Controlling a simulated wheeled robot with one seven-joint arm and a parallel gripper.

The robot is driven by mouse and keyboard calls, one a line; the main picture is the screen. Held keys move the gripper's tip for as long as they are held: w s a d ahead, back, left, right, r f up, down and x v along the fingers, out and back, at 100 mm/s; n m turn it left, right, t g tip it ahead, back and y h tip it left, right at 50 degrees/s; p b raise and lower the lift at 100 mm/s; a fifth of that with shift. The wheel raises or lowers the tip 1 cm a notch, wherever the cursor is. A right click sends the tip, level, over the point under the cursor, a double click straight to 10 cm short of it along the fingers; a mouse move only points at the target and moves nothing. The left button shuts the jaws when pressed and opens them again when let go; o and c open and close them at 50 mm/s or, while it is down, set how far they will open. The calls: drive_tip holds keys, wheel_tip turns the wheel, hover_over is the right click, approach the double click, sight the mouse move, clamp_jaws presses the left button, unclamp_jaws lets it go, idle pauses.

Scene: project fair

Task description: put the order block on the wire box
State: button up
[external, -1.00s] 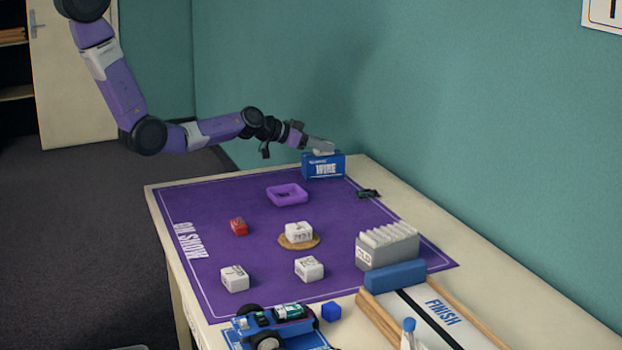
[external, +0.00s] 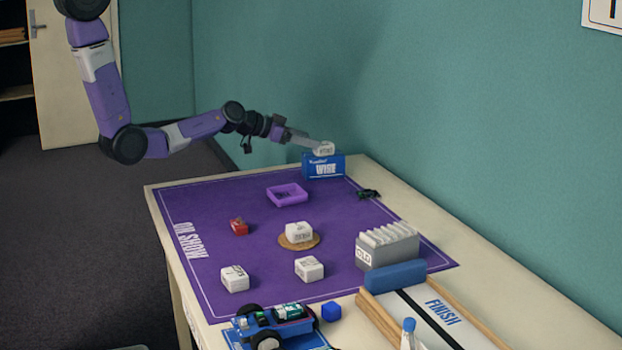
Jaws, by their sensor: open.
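The wire box (external: 322,169) is a blue carton marked "WIRE" at the back of the table. A white block (external: 324,149) with dark lettering, too small to read, rests on top of it; I take it to be the order block. My gripper (external: 313,142) is open, with its fingertips just left of this block at about its height. I cannot tell whether the fingers still touch or straddle it.
A purple tray (external: 287,195), a red block (external: 239,227) and a small dark item (external: 369,194) lie on the purple mat. One white block (external: 299,231) sits on a round cork coaster; two more (external: 235,278) stand nearer. A grey box (external: 388,249) stands right.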

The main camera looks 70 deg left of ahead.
drive_tip(key=v, duration=0.6)
drive_tip(key=shift+s, duration=0.1)
drive_tip(key=s+d+f+y, duration=0.15)
drive_tip(key=s+d, duration=0.25)
drive_tip(key=s, duration=0.6)
drive_tip(key=s+d+f, duration=0.2)
drive_tip(key=s+d, duration=0.2)
drive_tip(key=s, duration=0.7)
drive_tip(key=s+d+r, duration=0.4)
drive_tip(key=s+r, duration=0.3)
drive_tip(key=s, duration=0.2)
drive_tip(key=s+d+r+t+h, duration=0.1)
drive_tip(key=s+d+r, duration=0.3)
drive_tip(key=s+r, duration=0.4)
drive_tip(key=shift+s, duration=0.75)
